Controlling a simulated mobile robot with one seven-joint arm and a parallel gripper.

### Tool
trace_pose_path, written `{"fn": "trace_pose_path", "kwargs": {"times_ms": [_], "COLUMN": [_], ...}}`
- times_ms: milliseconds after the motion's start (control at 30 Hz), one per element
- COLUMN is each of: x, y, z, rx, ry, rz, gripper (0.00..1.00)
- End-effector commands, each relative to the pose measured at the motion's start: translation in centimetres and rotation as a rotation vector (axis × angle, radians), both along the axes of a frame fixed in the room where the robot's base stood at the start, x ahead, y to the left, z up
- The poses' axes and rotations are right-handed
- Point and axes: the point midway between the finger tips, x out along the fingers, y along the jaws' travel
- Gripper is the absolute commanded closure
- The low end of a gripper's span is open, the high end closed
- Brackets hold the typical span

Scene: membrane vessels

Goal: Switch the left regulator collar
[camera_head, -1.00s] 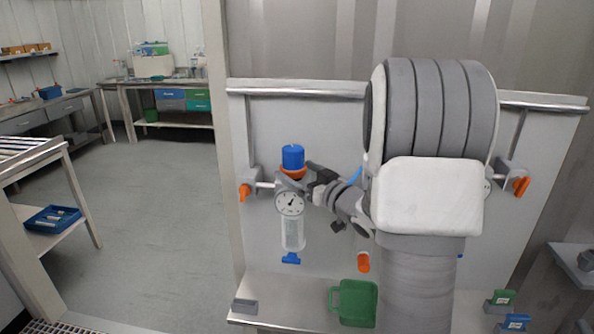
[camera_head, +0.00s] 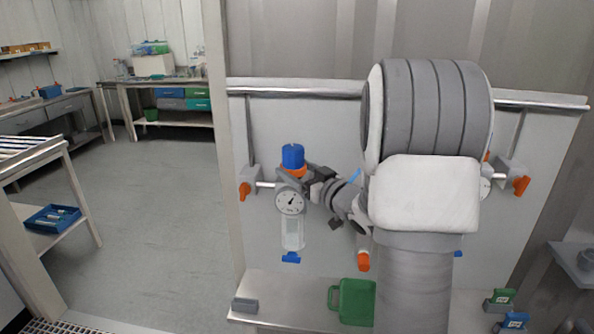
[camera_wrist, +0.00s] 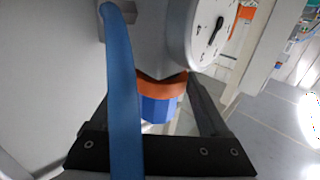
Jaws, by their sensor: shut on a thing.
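The left regulator stands on the panel with a blue knob (camera_head: 292,156) on top, an orange collar (camera_head: 293,171) under it, a round gauge (camera_head: 290,201) and a clear bowl (camera_head: 292,233) below. My gripper (camera_head: 306,173) reaches in from the right at collar height and is shut on the collar. In the wrist view the orange collar (camera_wrist: 163,86) sits between my fingers (camera_wrist: 163,92), with the blue knob (camera_wrist: 158,108) beyond it and the gauge (camera_wrist: 212,30) at the upper right. My arm hides most of the right regulator; part of its gauge (camera_head: 485,188) shows.
Orange valve handles (camera_head: 245,191) and (camera_head: 521,186) flank the panel. A blue strip (camera_wrist: 122,90) crosses the wrist view close to the left finger. A green container (camera_head: 353,301) stands on the ledge (camera_head: 285,290) below. The floor at left is open.

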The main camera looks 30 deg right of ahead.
Motion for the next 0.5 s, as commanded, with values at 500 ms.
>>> {"fn": "trace_pose_path", "kwargs": {"times_ms": [500], "x": [0.0], "y": [0.0], "z": [1.7], "rx": [0.0], "ry": [-0.006], "rz": [0.001], "gripper": [1.0]}}
